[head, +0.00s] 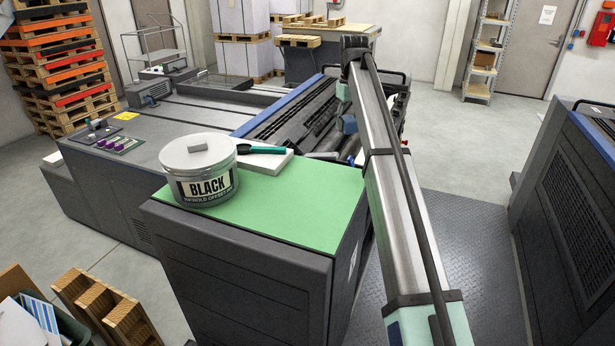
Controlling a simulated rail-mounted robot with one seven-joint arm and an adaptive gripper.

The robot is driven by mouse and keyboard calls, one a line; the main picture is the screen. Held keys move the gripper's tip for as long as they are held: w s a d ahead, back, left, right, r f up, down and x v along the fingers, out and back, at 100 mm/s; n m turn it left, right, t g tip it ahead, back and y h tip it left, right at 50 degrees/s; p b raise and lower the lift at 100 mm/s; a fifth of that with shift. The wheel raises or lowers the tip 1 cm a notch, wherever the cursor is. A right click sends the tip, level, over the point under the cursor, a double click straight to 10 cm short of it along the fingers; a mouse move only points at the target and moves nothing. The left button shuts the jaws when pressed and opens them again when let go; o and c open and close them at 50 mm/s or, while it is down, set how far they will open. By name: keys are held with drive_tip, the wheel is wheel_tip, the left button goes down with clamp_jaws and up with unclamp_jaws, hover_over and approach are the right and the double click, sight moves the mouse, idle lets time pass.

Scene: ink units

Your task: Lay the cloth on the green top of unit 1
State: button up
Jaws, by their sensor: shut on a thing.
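The green top (290,205) of the near dark grey unit (240,275) is flat and mostly bare. A label on the unit's right side is too oblique to read. A grey tub marked BLACK (199,182) stands at its back left. A flat white pad (266,160) lies at the back edge, with a teal-handled tool (262,149) on it; I cannot tell whether this pad is cloth or paper. No cloth can be made out for certain. My arm reaches up past the unit's right side and bends down beyond it.
An open press bay with dark rollers (300,118) lies behind the green top. A grey counter with purple-marked controls (120,143) is at left. Another dark unit (575,200) stands at right, across a tread-plate floor (475,250). Pallets (105,305) sit at lower left.

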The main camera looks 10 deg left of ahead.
sight(344, 180)
wheel_tip(344, 180, down, 18)
drive_tip(key=p, duration=0.4)
drive_tip(key=shift+f+p, duration=0.2)
drive_tip(key=shift+p, duration=0.1)
drive_tip(key=shift+f, duration=0.1)
drive_tip(key=o, duration=1.2)
wheel_tip(344, 180, up, 12)
drive_tip(key=b, duration=0.3)
